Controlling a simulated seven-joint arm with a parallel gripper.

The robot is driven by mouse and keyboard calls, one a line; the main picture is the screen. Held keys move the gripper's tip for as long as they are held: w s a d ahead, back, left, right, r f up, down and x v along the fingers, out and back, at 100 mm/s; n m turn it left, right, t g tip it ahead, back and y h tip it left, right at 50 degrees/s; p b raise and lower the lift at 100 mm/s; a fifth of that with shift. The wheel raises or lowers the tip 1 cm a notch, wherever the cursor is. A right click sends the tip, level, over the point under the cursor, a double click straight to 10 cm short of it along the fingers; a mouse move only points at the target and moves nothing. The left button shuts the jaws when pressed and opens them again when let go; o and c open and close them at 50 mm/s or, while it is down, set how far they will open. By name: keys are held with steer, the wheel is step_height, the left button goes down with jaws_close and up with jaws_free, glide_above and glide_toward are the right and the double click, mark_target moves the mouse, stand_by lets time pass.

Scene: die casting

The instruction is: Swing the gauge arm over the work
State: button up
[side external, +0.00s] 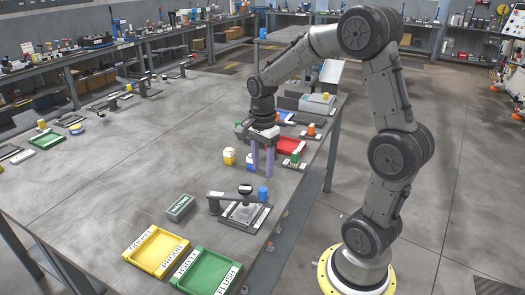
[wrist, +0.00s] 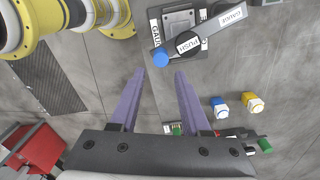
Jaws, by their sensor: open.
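The gauge stands near the table's right edge, with a light square plate (side external: 243,213) on a dark labelled base; the plate also shows in the wrist view (wrist: 178,21). The pad also shows in the side view (side external: 245,188). My gripper (side external: 263,175) has purple fingers pointing down, apart and empty, behind the gauge in the side view. It touches nothing visible.
Yellow (side external: 229,156) and blue (side external: 249,162) pieces stand left of my fingers. A red tray (side external: 291,146) and a green piece (side external: 295,159) are to the right. A grey block (side external: 179,208), yellow tray (side external: 156,251) and green tray (side external: 206,272) lie in front. The table's left middle is clear.

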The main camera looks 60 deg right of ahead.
step_height(320, 180, up, 5)
steer(key=shift+f, duration=0.1)
stand_by(0.3)
steer(key=s+a+r+n+t, duration=0.4)
steer(key=s+a+r+n, duration=0.3)
steer(key=a, duration=0.4)
steer(key=s+a+f+n+t, duration=0.1)
steer(key=s+n, duration=0.5)
steer(key=n, duration=0.8)
steer(key=shift+s+a+f+t, duration=0.3)
steer(key=shift+a+f, duration=0.4)
steer(key=shift+a, duration=0.4)
